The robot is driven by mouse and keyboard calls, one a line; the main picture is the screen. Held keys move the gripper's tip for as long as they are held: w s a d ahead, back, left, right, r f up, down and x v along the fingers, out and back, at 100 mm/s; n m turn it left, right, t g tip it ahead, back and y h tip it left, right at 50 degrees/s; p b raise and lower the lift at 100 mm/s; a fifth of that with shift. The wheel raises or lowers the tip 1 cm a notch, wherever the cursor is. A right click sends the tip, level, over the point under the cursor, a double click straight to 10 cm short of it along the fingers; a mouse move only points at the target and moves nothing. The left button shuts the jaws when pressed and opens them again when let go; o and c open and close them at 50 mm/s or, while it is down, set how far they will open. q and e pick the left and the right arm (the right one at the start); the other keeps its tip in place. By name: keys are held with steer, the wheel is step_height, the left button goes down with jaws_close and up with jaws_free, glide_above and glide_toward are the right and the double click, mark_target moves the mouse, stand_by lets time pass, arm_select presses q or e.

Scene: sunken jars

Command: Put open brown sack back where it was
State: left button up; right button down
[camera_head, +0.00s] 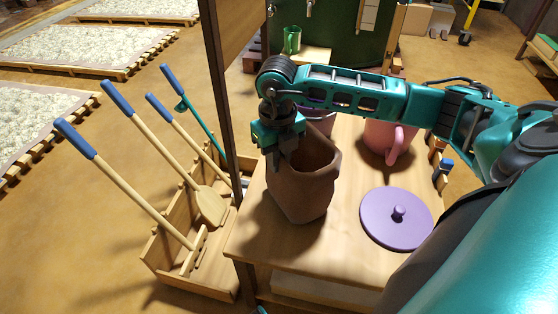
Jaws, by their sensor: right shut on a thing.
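The open brown sack (302,193) is at the left part of the wooden table (262,245), its mouth facing up. My right gripper (283,158) points down at the sack's left rim and is shut on it. The fingertips are partly hidden at the rim. I cannot tell whether the sack's base touches the table top. My left gripper is not in view.
A purple lid (397,219) lies on the table right of the sack. A pink pitcher (384,138) and a purple vessel (322,121) stand behind. A wooden post (222,80) rises left of the sack, beside a rack (190,262) of long-handled tools.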

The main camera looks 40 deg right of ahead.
steer(key=shift+f, duration=0.1)
steer(key=shift+f, duration=0.1)
steer(key=c, duration=1.1)
jaws_free()
